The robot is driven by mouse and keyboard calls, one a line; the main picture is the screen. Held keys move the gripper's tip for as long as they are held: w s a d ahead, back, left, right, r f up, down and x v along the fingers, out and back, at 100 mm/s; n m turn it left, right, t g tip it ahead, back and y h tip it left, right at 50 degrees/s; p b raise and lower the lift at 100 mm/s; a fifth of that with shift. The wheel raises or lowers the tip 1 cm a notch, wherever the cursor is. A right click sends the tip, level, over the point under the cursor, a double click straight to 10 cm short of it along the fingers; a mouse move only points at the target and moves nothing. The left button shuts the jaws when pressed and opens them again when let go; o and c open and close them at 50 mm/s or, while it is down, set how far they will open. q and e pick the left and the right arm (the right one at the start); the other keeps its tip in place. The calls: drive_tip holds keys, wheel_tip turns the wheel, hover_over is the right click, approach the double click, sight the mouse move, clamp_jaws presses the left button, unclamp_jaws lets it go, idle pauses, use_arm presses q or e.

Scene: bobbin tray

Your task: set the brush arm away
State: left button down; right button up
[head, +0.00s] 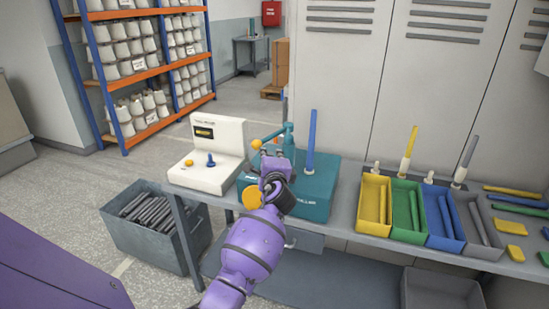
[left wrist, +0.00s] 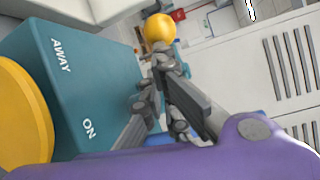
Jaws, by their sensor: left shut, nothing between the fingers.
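The teal winding machine (head: 315,196) stands on the bench with an upright blue spindle (head: 311,140). The teal brush arm (head: 277,133) shows at its back left, with a yellow ball knob (head: 256,144) at its end. The knob also shows in the left wrist view (left wrist: 159,29). My left gripper (head: 277,156) is over the machine's left part, hiding some of it. In the left wrist view its fingers (left wrist: 163,60) are shut and empty, their tips just short of the ball; I cannot tell if they touch it. My right gripper is not in view.
A white tester (head: 215,150) stands left of the machine. A yellow disc (head: 251,198) is on the machine's front, near labels AWAY and ON. Coloured bins, including a yellow one (head: 372,232), stand to the right. A grey crate (head: 150,243) of dark rods is on the floor.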

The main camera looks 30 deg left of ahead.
use_arm(q)
drive_tip(key=shift+s+a+r, duration=0.15)
drive_tip(key=shift+a, duration=0.55)
drive_tip(key=shift+s+a, duration=0.2)
